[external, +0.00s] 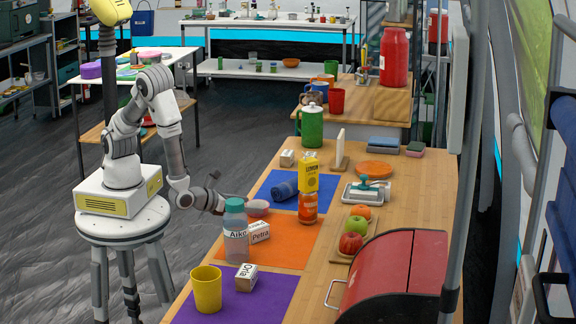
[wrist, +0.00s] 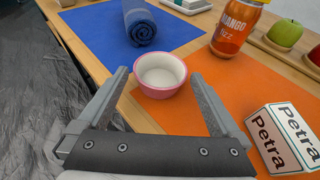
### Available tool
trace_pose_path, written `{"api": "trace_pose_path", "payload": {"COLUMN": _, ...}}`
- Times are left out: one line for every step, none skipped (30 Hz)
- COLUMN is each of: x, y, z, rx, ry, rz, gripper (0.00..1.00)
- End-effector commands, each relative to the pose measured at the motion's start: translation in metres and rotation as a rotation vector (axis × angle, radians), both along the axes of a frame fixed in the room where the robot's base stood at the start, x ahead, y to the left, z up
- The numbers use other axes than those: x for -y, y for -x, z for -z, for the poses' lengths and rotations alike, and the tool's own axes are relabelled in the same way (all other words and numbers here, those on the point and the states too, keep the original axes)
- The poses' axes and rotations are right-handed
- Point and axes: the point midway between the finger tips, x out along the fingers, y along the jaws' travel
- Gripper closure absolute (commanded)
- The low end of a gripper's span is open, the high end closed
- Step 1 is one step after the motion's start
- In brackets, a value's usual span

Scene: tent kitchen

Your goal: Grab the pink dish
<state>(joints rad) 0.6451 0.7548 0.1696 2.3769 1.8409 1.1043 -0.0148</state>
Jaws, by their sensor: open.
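The pink dish (wrist: 161,77) is a small round bowl with a pink outside and a white inside. In the wrist view it lies between the tips of my open gripper (wrist: 158,78), with a gap to each finger. In the external view the pink dish (external: 257,208) sits near the table's left edge, by the border of the blue and orange mats, partly behind the clear bottle. My gripper (external: 236,207) reaches it there from the left at low height; its fingertips are hard to make out in that view.
A rolled blue towel (wrist: 141,22) lies on the blue mat behind. A clear Aiko bottle (external: 236,232) stands beside the dish. The orange mat (wrist: 215,78) is bare around the dish.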

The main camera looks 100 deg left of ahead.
Motion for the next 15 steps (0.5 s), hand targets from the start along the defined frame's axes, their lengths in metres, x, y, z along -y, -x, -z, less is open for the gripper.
{"api": "trace_pose_path", "payload": {"x": -0.006, "y": -0.005, "z": 0.007, "rx": 0.001, "ry": -0.001, "rz": -0.005, "gripper": 0.0}}
{"api": "trace_pose_path", "payload": {"x": -0.009, "y": -0.009, "z": 0.009, "rx": 0.001, "ry": 0.0, "rz": -0.004, "gripper": 0.0}}
{"api": "trace_pose_path", "payload": {"x": -0.013, "y": -0.013, "z": 0.012, "rx": 0.001, "ry": 0.0, "rz": -0.004, "gripper": 0.0}}
{"api": "trace_pose_path", "payload": {"x": -0.016, "y": -0.016, "z": 0.012, "rx": 0.002, "ry": 0.0, "rz": -0.005, "gripper": 0.0}}
{"api": "trace_pose_path", "payload": {"x": -0.018, "y": -0.018, "z": 0.013, "rx": 0.001, "ry": 0.0, "rz": -0.004, "gripper": 0.0}}
{"api": "trace_pose_path", "payload": {"x": -0.021, "y": -0.021, "z": 0.015, "rx": 0.001, "ry": 0.0, "rz": -0.004, "gripper": 0.0}}
{"api": "trace_pose_path", "payload": {"x": -0.023, "y": -0.023, "z": 0.015, "rx": 0.001, "ry": 0.001, "rz": -0.004, "gripper": 0.0}}
{"api": "trace_pose_path", "payload": {"x": -0.024, "y": -0.024, "z": 0.016, "rx": 0.001, "ry": 0.001, "rz": -0.003, "gripper": 0.0}}
{"api": "trace_pose_path", "payload": {"x": -0.025, "y": -0.026, "z": 0.016, "rx": 0.0, "ry": 0.0, "rz": -0.002, "gripper": 0.0}}
{"api": "trace_pose_path", "payload": {"x": -0.026, "y": -0.026, "z": 0.016, "rx": 0.0, "ry": 0.0, "rz": -0.001, "gripper": 0.0}}
{"api": "trace_pose_path", "payload": {"x": -0.026, "y": -0.027, "z": 0.016, "rx": 0.0, "ry": 0.0, "rz": -0.001, "gripper": 0.0}}
{"api": "trace_pose_path", "payload": {"x": -0.026, "y": -0.027, "z": 0.015, "rx": 0.0, "ry": 0.0, "rz": -0.001, "gripper": 0.0}}
{"api": "trace_pose_path", "payload": {"x": -0.025, "y": -0.027, "z": 0.015, "rx": 0.001, "ry": 0.001, "rz": 0.0, "gripper": 0.0}}
{"api": "trace_pose_path", "payload": {"x": -0.025, "y": -0.026, "z": 0.015, "rx": 0.001, "ry": 0.001, "rz": 0.0, "gripper": 0.0}}
{"api": "trace_pose_path", "payload": {"x": -0.025, "y": -0.026, "z": 0.015, "rx": 0.0, "ry": 0.0, "rz": -0.001, "gripper": 0.0}}
